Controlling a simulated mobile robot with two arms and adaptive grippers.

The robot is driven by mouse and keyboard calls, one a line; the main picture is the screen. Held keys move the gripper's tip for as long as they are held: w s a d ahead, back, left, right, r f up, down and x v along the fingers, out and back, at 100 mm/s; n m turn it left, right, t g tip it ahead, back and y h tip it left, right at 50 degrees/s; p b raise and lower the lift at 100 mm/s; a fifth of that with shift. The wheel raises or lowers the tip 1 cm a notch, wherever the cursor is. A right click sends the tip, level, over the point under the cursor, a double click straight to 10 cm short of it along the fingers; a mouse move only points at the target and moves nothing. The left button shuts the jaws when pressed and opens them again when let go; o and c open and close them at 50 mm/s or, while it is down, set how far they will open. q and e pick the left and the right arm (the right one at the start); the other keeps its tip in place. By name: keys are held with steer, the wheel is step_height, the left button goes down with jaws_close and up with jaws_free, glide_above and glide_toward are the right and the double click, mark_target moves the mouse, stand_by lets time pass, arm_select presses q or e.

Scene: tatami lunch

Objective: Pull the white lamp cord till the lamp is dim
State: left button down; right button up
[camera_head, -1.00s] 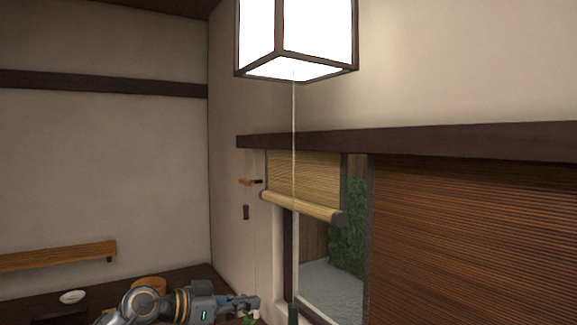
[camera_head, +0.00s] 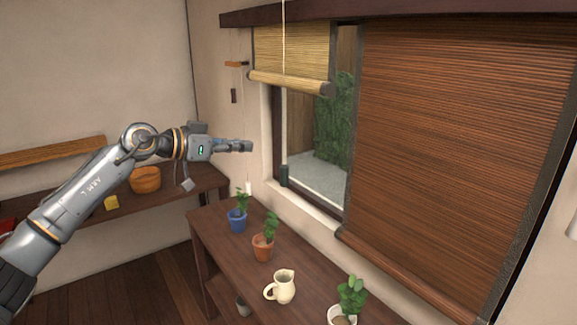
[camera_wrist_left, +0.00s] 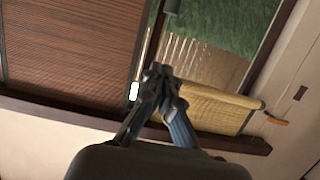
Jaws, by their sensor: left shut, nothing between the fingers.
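A thin pale lamp cord (camera_head: 284,40) hangs from the top edge of the head view in front of the bamboo blind. The lamp is out of the picture, so its brightness cannot be told. My left gripper (camera_head: 250,146) is shut and empty, left of the cord and apart from it in the picture. A small white piece (camera_head: 248,188) shows just below its fingertips; which cord it belongs to is unclear. In the left wrist view, a small white piece (camera_wrist_left: 134,91) shows beside the shut fingertips (camera_wrist_left: 160,70). My right gripper is not in view.
A bamboo blind (camera_head: 292,58) and a brown blind (camera_head: 450,150) cover parts of the window. A dark cylinder (camera_head: 283,176) shows at the sill. Below, a table (camera_head: 222,252) bears a blue pot (camera_head: 237,222), an orange pot (camera_head: 263,249), a cream jug (camera_head: 285,288) and a white pot (camera_head: 341,317).

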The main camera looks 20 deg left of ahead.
arm_select(q)
steer(key=p, duration=0.4)
glide_above(281, 176)
step_height(281, 176, down, 2)
steer(key=f, duration=0.3)
steer(key=s+a+f+p, duration=0.1)
steer(key=shift+f, duration=0.25)
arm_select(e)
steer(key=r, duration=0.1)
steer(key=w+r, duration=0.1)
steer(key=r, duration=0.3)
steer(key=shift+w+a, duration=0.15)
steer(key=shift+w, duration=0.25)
arm_select(q)
steer(key=shift+d, duration=0.1)
steer(key=shift+f, duration=2.1)
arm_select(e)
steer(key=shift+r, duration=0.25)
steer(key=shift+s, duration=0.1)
